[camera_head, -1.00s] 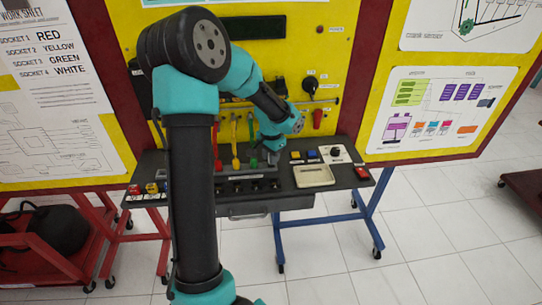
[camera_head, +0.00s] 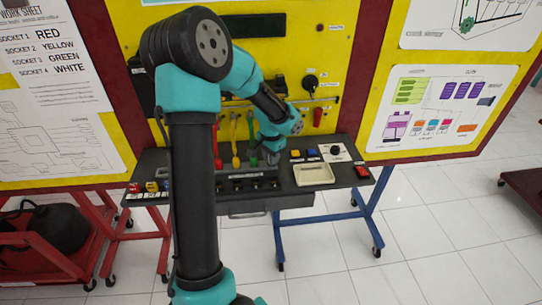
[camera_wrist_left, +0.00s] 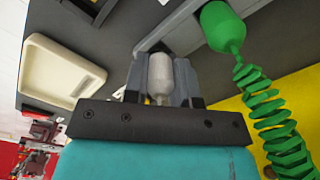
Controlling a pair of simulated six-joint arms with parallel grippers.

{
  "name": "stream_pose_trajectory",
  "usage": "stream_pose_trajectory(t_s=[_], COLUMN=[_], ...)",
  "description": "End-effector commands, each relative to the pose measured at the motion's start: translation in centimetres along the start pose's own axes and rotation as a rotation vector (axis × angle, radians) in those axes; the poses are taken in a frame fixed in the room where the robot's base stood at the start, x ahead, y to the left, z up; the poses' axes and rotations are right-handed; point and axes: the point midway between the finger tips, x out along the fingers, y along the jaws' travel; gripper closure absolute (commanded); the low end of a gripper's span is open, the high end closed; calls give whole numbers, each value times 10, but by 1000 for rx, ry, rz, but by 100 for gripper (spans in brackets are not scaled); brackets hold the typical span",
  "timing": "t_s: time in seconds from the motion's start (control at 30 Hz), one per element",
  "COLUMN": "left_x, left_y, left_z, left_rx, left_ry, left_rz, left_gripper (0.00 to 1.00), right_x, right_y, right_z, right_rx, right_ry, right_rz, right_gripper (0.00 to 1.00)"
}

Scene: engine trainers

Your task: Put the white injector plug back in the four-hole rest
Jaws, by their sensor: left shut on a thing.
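The white injector plug (camera_wrist_left: 160,74) is between the two fingers of my left gripper (camera_wrist_left: 160,85), seen close in the left wrist view. In the head view my left gripper (camera_head: 272,155) is low over the bench, at the right end of the row of coloured plugs. The grey rest (camera_wrist_left: 182,32) runs behind the fingers, and the white plug is at its end. I cannot tell whether the plug is seated in a hole. The green plug (camera_wrist_left: 222,27) stands beside it in the rest, with a coiled green lead. My right gripper is not in view.
A cream tray (camera_head: 314,174) lies right of the gripper, and it shows in the wrist view (camera_wrist_left: 68,68). Red (camera_head: 218,162) and yellow (camera_head: 236,162) plugs stand to the left. Black sockets (camera_head: 250,184) line the bench front. The yellow panel rises behind.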

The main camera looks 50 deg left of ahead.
Motion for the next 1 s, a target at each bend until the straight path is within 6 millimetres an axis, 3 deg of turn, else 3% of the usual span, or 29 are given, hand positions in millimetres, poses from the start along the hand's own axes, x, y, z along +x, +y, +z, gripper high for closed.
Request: stream_pose_trajectory(t_s=[0.7,0.73,0.83,1.0], left_x=[8,8,8,8], left_y=[0,0,0,0], left_z=[0,0,0,0], left_rx=[-1,-1,-1,-1], left_ry=[0,0,0,0], left_rz=[0,0,0,0], left_gripper=[97,73,63,62], right_x=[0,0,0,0], right_y=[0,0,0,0], right_z=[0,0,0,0], right_rx=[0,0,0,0], right_ry=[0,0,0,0], right_rz=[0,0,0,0], right_gripper=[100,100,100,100])
